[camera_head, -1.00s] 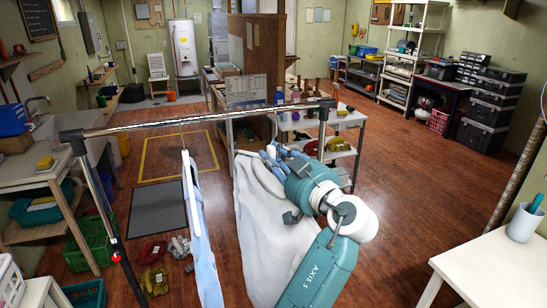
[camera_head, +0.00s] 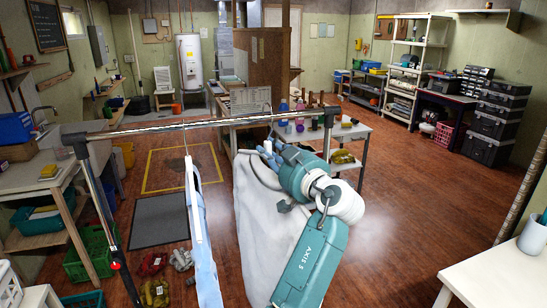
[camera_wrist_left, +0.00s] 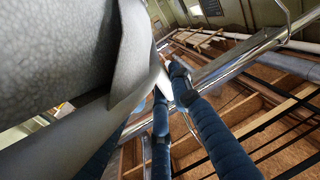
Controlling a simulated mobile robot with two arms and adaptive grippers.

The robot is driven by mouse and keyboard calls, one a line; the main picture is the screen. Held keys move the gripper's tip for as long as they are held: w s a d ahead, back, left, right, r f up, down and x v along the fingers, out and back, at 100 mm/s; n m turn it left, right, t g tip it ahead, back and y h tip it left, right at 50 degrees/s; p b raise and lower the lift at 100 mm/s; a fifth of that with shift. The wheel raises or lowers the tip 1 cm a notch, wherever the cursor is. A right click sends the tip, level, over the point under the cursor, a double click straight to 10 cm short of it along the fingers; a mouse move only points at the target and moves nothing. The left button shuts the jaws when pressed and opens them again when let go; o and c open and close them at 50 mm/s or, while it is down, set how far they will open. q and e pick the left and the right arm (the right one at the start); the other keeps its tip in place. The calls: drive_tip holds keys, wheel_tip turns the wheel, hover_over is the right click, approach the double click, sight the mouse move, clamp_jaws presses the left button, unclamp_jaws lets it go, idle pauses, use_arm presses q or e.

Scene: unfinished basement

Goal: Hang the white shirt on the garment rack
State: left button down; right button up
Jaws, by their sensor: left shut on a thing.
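The white shirt (camera_head: 262,215) hangs from my left gripper (camera_head: 270,152) just below the right part of the garment rack's metal top bar (camera_head: 215,122). The left gripper is shut on the neck of the shirt's hanger. A thin hanger hook (camera_head: 268,108) shows at the bar; I cannot tell whether it rests on it. In the left wrist view the blue fingers (camera_wrist_left: 168,88) close around a white part, the shirt (camera_wrist_left: 60,60) fills the left side and the bar (camera_wrist_left: 235,58) runs close by. My right gripper is not in view.
A light blue garment (camera_head: 204,240) hangs on the rack left of the shirt. A table with bottles (camera_head: 300,122) stands behind the rack. A white table (camera_head: 495,270) is at the lower right. Crates and bundles lie on the floor at the lower left.

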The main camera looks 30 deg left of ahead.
use_arm(q)
drive_tip(key=shift+w+d+b+x, duration=0.15)
drive_tip(key=shift+b+x, duration=0.4)
drive_tip(key=shift+x, duration=0.75)
drive_tip(key=shift+w+d+b+x, duration=0.1)
drive_tip(key=shift+w+b+x, duration=0.3)
drive_tip(key=shift+x, duration=0.95)
drive_tip(key=shift+s+f+b, duration=0.1)
drive_tip(key=shift+f+b, duration=1.5)
drive_tip(key=shift+b, duration=0.35)
drive_tip(key=c, duration=1.5)
unclamp_jaws()
drive_tip(key=shift+f, duration=0.1)
drive_tip(key=shift+d, duration=0.1)
